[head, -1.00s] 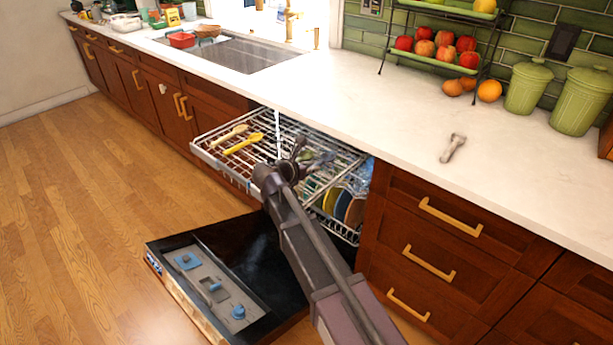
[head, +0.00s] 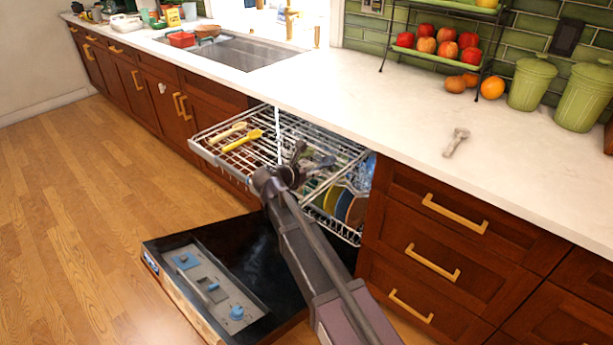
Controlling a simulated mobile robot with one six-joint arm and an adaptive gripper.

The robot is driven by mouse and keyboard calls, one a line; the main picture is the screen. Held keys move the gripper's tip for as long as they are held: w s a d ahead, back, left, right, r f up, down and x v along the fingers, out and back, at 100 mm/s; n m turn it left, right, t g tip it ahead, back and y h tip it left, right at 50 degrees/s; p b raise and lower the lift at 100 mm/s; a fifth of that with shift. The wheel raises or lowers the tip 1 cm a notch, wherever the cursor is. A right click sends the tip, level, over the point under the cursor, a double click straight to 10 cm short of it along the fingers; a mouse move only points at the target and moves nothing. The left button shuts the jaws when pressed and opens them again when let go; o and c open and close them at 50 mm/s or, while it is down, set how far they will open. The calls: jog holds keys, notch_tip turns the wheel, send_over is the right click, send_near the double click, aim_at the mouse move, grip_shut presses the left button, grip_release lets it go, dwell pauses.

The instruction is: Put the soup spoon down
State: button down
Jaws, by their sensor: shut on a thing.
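My gripper (head: 309,162) is over the right part of the pulled-out upper dishwasher rack (head: 207,150). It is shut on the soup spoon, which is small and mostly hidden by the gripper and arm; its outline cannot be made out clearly. I cannot tell whether the spoon touches the rack wires. A pale wooden utensil and a yellow utensil (head: 243,142) lie on the rack's left part.
The dishwasher door (head: 240,250) hangs open below. Colourful plates (head: 345,207) stand in the lower rack. The white counter (head: 390,120) is mostly bare, with a small metal utensil (head: 456,142). A sink (head: 240,52), fruit stand and green canisters (head: 531,82) are behind.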

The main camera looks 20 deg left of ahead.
jog(key=shift+f, duration=0.15)
jog(key=shift+f, duration=0.1)
jog(key=c, duration=0.6)
grip_release()
jog(key=shift+o, duration=0.2)
jog(key=shift+s+r, duration=0.15)
jog(key=shift+r, duration=0.15)
jog(key=shift+s+a+r+p, duration=0.15)
jog(key=shift+s+p, duration=0.15)
jog(key=shift+p, duration=0.05)
jog(key=p+v, duration=0.4)
jog(key=v, duration=0.5)
jog(key=shift+s+a+r, duration=0.1)
jog(key=shift+s+r, duration=0.1)
jog(key=shift+s, duration=0.1)
jog(key=shift+s+a+r, duration=0.15)
jog(key=shift+s+a, duration=0.1)
jog(key=shift+s, duration=0.25)
